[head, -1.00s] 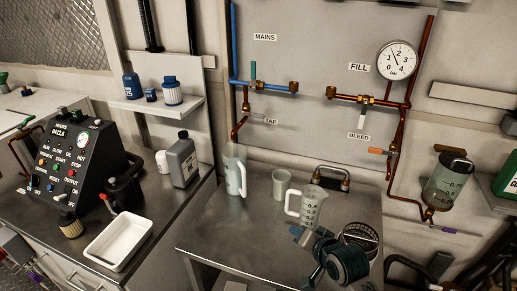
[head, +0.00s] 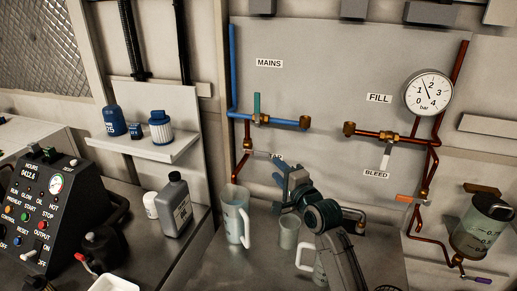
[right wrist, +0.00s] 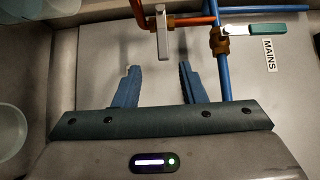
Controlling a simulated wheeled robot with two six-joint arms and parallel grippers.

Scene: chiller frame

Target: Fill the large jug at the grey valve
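The large jug (head: 235,222), tall and translucent with its handle to the right, stands upright on the bench below the tap pipe. A grey lever valve (head: 258,153) sits on the copper pipe by the TAP label, which is partly hidden by my right gripper (head: 280,179). In the right wrist view, the grey lever (right wrist: 163,42) lies just beyond and between the spread blue fingertips of my right gripper (right wrist: 157,72). That gripper is open and empty. The water level in the jug cannot be told. My left gripper is not in view.
A small beaker (head: 289,232) and a smaller jug (head: 306,258) stand right of the large jug, close under my right arm. A green-handled valve (head: 257,104) is on the blue pipe above. A second grey lever (head: 385,158) is by BLEED. A grey bottle (head: 175,208) stands left.

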